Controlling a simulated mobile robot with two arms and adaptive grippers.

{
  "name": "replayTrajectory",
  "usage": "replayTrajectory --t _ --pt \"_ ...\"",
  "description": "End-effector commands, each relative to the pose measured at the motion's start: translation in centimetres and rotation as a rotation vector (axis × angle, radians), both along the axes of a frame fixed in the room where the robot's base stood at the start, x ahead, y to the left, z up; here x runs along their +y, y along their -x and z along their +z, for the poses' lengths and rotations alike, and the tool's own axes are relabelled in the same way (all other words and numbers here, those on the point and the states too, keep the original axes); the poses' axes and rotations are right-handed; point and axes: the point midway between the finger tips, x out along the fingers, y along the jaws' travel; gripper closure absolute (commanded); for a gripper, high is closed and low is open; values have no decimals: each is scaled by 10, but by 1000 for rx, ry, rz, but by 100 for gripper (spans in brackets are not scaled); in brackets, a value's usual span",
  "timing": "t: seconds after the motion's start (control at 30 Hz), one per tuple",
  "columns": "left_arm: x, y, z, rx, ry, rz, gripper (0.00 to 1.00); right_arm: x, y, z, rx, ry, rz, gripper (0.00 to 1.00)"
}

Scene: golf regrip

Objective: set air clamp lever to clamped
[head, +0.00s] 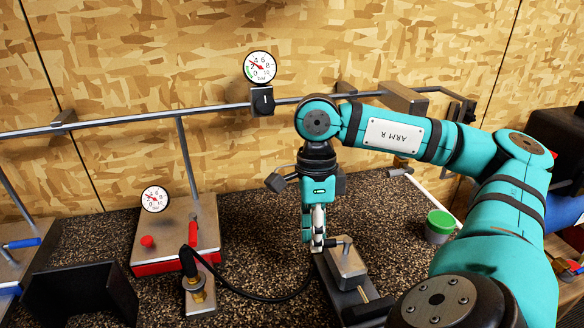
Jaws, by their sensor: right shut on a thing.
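The air clamp (347,262) is a grey metal block on a dark base at the lower middle of the head view. Its small dark lever (338,242) sits at the top of the block. My right gripper (318,243) points down at the left side of the clamp, with its fingers shut on the lever's end. The fingers hide part of the lever, so its exact angle is hard to tell. My left gripper is not in view.
A red-based grey unit (172,240) with a red lever and a gauge (154,199) stands at left. A black hose (262,298) runs from a brass fitting to the clamp. A green-lidded jar (440,223) stands at right. A pipe with another gauge (260,67) crosses behind.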

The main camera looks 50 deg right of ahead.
Motion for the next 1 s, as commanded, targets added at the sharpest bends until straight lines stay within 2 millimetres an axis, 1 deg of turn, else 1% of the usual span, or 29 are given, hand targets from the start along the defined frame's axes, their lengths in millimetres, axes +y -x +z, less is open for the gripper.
replayTrajectory --t 0.03,0.1,0.4,0.97,1.0 --pt "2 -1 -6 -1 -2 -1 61 -1 3 -2 -2 2 26 100" --pt "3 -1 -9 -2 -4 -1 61 -1 7 -1 -2 2 62 100" --pt "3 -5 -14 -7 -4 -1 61 0 14 1 -3 0 166 100" --pt "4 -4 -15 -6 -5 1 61 0 16 2 -3 1 190 100" --pt "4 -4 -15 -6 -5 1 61 0 16 2 -3 1 190 78"
